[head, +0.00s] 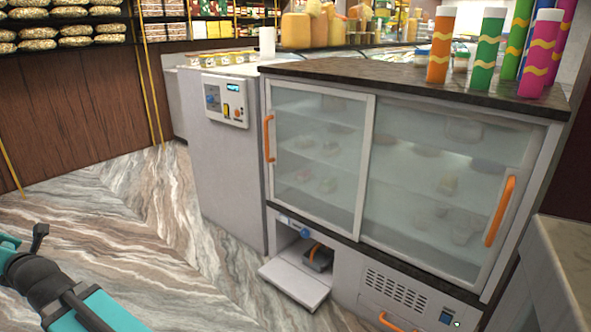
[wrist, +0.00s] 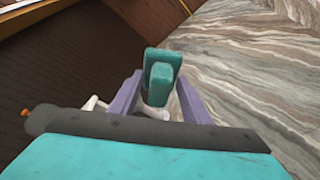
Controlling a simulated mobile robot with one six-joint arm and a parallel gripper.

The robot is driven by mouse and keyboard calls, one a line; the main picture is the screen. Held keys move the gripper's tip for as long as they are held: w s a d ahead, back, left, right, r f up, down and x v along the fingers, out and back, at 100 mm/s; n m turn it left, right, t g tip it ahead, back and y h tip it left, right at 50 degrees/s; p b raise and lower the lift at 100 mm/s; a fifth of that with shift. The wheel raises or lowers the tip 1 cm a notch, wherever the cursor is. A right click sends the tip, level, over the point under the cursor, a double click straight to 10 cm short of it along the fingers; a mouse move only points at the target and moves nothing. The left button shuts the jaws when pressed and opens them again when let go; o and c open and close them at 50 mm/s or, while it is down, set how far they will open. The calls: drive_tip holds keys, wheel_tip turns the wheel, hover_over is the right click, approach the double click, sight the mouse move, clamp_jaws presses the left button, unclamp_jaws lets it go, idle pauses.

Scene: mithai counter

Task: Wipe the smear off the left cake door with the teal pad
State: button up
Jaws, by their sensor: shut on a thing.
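My gripper (wrist: 160,98) shows in the wrist view with two purple fingers. It is shut on the teal pad (wrist: 162,72), which sticks out ahead of the fingers over the floor. In the head view my arm is at the lower left, and I cannot make out the pad there. The left cake door (head: 318,112) is a pale-framed glass door with an orange upright handle (head: 268,138) at its left edge. It looks shut. Its glass is hazy, and I cannot pick out a distinct smear. My gripper is well away from the door, to its left.
The right cake door (head: 440,165) has an orange handle (head: 500,211). Below the left door a pale tray (head: 295,283) juts out beside a dark orange-handled object (head: 318,258). Several colourful tubes (head: 487,52) stand on the counter. The marble floor (head: 140,225) is open.

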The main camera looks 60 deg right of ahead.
drive_tip(key=s+d+f+m+g+h+p, duration=0.2)
drive_tip(key=d+h, duration=0.2)
drive_tip(key=d, duration=1.5)
drive_tip(key=s+d+f+m+g+h+p, duration=0.1)
drive_tip(key=d+f+m+g+h+p, duration=0.3)
drive_tip(key=d, duration=1.6)
drive_tip(key=s+d+g+h, duration=0.1)
drive_tip(key=s+d, duration=0.3)
drive_tip(key=d, duration=0.3)
drive_tip(key=s+d+r+g+h+p, duration=0.15)
drive_tip(key=s+d, duration=0.25)
drive_tip(key=d, duration=0.4)
drive_tip(key=s+d+g+h, duration=0.1)
drive_tip(key=s+d+h, duration=0.1)
drive_tip(key=s+d, duration=0.4)
drive_tip(key=s+d+m+g+p, duration=0.3)
drive_tip(key=s+d+g, duration=0.5)
drive_tip(key=s+d, duration=1.7)
drive_tip(key=shift+s+f+m+g+h, duration=0.35)
drive_tip(key=shift+s+m, duration=0.55)
drive_tip(key=shift+s, duration=0.3)
drive_tip(key=shift+s+d, duration=0.25)
drive_tip(key=shift+d, duration=0.7)
drive_tip(key=shift+s+d, duration=0.25)
drive_tip(key=shift+d, duration=0.65)
drive_tip(key=shift+s+d, duration=0.25)
drive_tip(key=shift+d, duration=0.7)
drive_tip(key=shift+s+d, duration=0.2)
drive_tip(key=shift+d, duration=0.6)
